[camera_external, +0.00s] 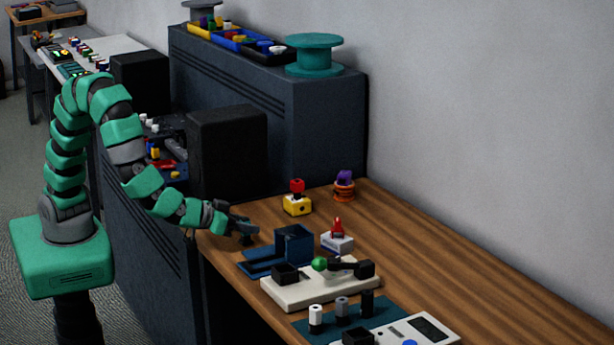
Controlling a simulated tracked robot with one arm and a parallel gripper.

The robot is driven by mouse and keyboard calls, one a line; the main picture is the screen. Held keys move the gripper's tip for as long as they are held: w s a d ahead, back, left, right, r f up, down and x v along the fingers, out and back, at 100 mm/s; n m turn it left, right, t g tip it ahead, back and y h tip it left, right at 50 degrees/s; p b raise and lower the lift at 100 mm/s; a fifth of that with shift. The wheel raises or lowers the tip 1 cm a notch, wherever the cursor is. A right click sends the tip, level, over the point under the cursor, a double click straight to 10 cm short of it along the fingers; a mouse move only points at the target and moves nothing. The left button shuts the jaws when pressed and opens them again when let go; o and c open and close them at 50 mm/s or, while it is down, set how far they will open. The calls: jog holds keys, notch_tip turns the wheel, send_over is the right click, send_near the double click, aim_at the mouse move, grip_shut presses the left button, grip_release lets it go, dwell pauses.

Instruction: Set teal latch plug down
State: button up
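My gripper (246,228) is at the left edge of the wooden table, low over its surface, with the arm reaching in from the left. A small dark teal piece (246,239) shows at the fingertips, close to or touching the tabletop. It may be the teal latch plug, but it is too small and dark to be sure. Whether the fingers are closed on it or apart from it cannot be told from this view.
A dark blue stand (293,244) is just right of my gripper. A yellow block with a red knob (297,205) stands behind. A white board with a green ball (300,290) lies in front. A black box (228,150) is behind my forearm. The table's right side is clear.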

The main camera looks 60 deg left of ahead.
jog(key=shift+r, duration=0.2)
jog(key=p+v, duration=0.2)
jog(key=v, duration=1)
